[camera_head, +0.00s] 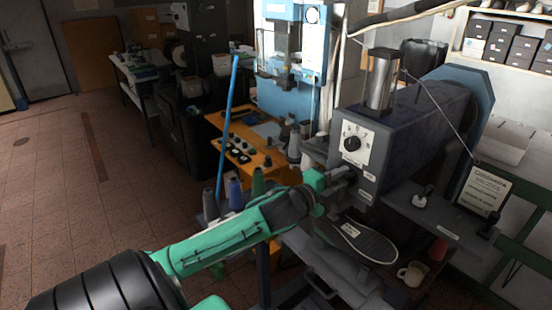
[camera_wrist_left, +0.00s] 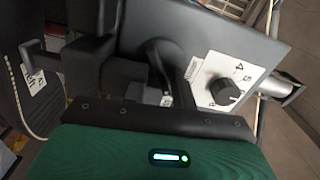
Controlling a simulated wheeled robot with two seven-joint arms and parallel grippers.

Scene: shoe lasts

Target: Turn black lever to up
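The grey machine (camera_head: 405,130) has a white dial plate with a black knob (camera_head: 352,143), which also shows in the left wrist view (camera_wrist_left: 226,91). A dark lever-like part (camera_wrist_left: 160,62) sits beside the dial plate in the left wrist view. My left gripper (camera_head: 328,182), on a green arm, is at the machine's front face, just below and left of the dial. The gripper's fingers blend with dark machine parts, so their opening and any contact with the lever are unclear. My right gripper is not in view.
A shoe sole (camera_head: 358,240) lies below the machine head, with a cup (camera_head: 412,273) to its right. Thread spools (camera_head: 235,192) stand behind my left arm. An orange table (camera_head: 245,150) and a blue machine (camera_head: 290,85) are farther back. Open floor lies left.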

